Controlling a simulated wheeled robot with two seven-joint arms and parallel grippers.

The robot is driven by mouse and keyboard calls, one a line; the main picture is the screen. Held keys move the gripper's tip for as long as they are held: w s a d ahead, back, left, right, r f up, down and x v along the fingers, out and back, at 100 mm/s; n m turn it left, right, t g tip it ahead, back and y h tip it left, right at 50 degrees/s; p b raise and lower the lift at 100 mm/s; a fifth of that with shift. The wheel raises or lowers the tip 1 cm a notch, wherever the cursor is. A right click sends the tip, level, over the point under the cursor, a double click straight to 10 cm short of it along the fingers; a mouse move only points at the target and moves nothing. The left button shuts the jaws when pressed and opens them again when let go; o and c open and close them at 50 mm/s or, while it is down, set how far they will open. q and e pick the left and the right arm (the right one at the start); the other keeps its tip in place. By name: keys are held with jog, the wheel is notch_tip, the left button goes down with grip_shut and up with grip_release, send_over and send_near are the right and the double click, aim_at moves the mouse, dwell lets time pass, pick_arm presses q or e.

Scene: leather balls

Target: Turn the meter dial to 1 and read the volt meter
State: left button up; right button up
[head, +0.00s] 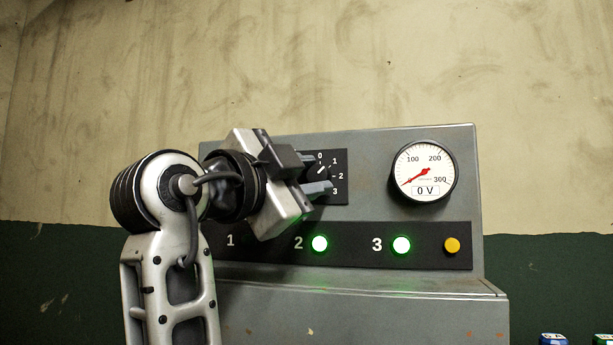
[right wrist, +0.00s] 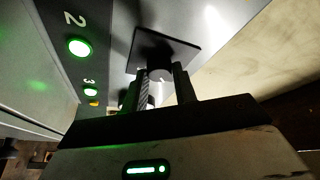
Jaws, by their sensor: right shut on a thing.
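The dial plate (head: 341,188) is black, marked 0, 1, 2 and 3, on the grey panel. My right gripper (head: 313,173) is at its left side, with one finger above and one below the round dial knob (head: 321,172). A white line on the knob slants up and to the right, roughly toward 1. In the right wrist view, the fingers (right wrist: 160,88) are shut on the knob (right wrist: 160,74) in front of the plate (right wrist: 184,50). The volt meter (head: 424,171) has a red needle at its lower left, and its display says 0 V. My left gripper is not in view.
Below the dial is a black strip (head: 360,258) labelled 1, 2 and 3. A yellow button (head: 452,245) is at the right end.

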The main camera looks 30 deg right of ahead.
jog(key=o, duration=1)
jog(key=shift+c, duration=0.2)
jog(key=shift+s+a+f, duration=0.15)
jog(key=shift+a, duration=0.3)
pick_arm(q)
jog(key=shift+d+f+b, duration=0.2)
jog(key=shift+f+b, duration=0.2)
jog(key=shift+b, duration=0.8)
pick_arm(e)
jog(key=v, duration=1.5)
